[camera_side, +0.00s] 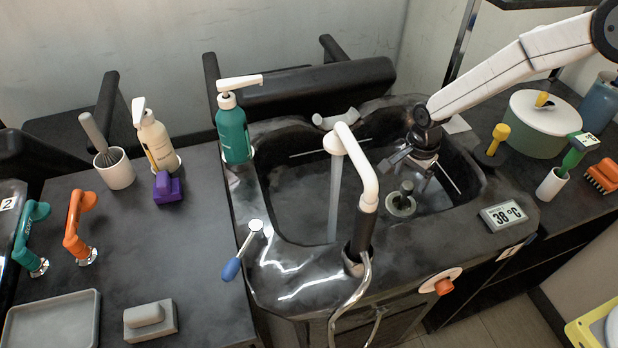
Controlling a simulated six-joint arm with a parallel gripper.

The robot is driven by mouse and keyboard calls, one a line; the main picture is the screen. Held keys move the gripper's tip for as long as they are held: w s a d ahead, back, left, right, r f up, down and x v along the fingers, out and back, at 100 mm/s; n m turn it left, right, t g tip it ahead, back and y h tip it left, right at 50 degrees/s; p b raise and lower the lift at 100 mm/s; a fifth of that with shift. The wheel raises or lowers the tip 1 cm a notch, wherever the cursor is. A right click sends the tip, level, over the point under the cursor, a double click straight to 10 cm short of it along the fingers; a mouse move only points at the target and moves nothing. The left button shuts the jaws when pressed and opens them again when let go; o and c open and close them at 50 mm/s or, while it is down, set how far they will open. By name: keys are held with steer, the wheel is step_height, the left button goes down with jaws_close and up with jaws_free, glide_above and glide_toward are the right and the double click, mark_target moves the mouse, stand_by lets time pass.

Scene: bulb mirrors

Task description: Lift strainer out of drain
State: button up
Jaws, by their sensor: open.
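The strainer (399,205) is a round, pale grey-green piece with a dark upright knob, low in the right part of the dark basin. It appears to sit at the drain, whose opening is hidden beneath it. My gripper (408,172) reaches down into the basin from the upper right. Its jaws are open and empty, above and slightly behind the strainer in the picture. I see no clear contact between them. Part of the gripper is dark against the dark basin, so its exact finger spacing is hard to make out.
A white faucet (368,180) stands at the basin's front, left of the strainer, with a stream falling from its spout. A temperature display (504,215) sits on the right rim. A teal pump bottle (233,135) stands left. A lidded pot (535,130) is at right.

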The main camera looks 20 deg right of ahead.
mark_target(408, 184)
steer(key=shift+f, duration=0.2)
steer(key=shift+f, duration=2.5)
jaws_close()
